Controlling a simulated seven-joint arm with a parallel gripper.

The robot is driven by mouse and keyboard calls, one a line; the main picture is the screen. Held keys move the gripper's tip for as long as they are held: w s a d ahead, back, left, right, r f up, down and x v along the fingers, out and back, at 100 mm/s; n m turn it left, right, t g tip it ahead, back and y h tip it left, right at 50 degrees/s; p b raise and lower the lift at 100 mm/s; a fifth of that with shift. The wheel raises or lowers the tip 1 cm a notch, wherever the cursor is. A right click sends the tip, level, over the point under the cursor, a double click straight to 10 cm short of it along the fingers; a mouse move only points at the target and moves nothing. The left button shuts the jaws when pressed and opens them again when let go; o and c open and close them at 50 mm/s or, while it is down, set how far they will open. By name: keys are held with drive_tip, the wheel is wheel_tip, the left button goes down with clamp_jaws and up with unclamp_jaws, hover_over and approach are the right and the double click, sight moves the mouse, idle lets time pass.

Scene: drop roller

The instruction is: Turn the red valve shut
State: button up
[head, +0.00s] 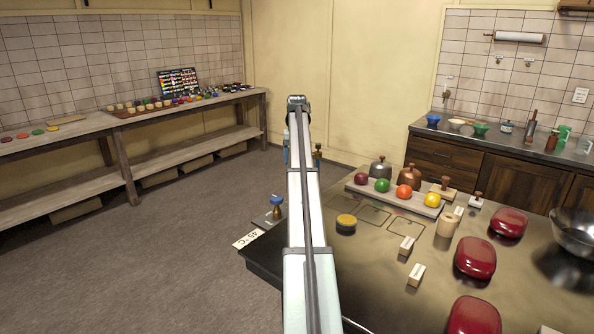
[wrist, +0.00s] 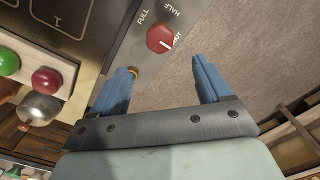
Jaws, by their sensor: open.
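The red valve (wrist: 160,40) is a six-sided knob on a grey panel (wrist: 130,50), near the top middle of the wrist view. Labels FULL and HALF are beside it, and a third label ending in "UT" is partly covered at its right. A small white mark shows on the knob's lower right side. My gripper (wrist: 161,66) is open, its two blue fingers apart and nothing between them. In the picture the knob lies just beyond the gap between the fingertips; I cannot tell the distance. In the head view my arm hides the valve and most of my gripper.
A dark worktop (head: 390,285) at right holds a board (head: 400,200) with coloured balls, red lidded dishes (head: 475,258), small blocks and a metal bowl (head: 577,232). A blue-topped post (head: 277,203) stands left of my arm. The floor (head: 150,250) at left is clear.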

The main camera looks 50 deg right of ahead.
drive_tip(key=shift+r, duration=1.4)
